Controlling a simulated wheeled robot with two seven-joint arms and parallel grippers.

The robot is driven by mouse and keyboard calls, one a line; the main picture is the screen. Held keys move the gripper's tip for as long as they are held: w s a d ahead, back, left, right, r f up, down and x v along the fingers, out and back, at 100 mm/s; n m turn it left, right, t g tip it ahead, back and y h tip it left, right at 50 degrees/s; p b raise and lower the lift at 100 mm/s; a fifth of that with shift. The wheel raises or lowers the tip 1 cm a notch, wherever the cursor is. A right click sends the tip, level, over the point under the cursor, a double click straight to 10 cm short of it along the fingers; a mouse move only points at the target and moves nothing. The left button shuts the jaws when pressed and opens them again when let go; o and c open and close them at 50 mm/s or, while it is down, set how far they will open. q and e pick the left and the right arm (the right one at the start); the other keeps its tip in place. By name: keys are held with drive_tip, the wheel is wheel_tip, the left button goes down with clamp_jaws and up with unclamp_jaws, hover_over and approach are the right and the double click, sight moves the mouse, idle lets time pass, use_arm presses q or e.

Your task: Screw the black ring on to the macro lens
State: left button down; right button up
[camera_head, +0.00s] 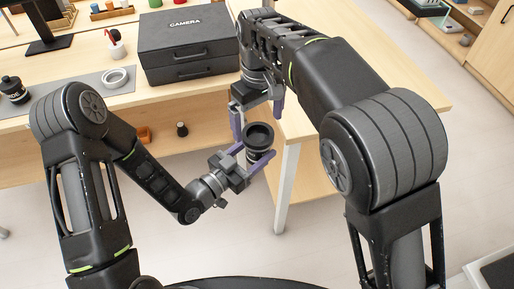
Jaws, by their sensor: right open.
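The macro lens (259,143) is a dark upright cylinder with a wide round top, near the middle of the view and in front of the table. My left gripper (254,154) has its purple fingers on either side of it and is shut on it, holding it in the air. The black ring cannot be told apart from the dark rim at the lens top. My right gripper (258,122) is directly above the lens, pointing down, with its purple fingers spread open around the top rim. Whether they touch the rim cannot be told.
The wooden table (330,90) stands behind, with a black camera box (186,47) on it. A grey mat (68,95) bears a white ring (115,78) and a black bottle (14,91). A red-and-white item (116,46) stands behind the mat. Floor is clear around my grippers.

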drive_tip(key=shift+r, duration=1.75)
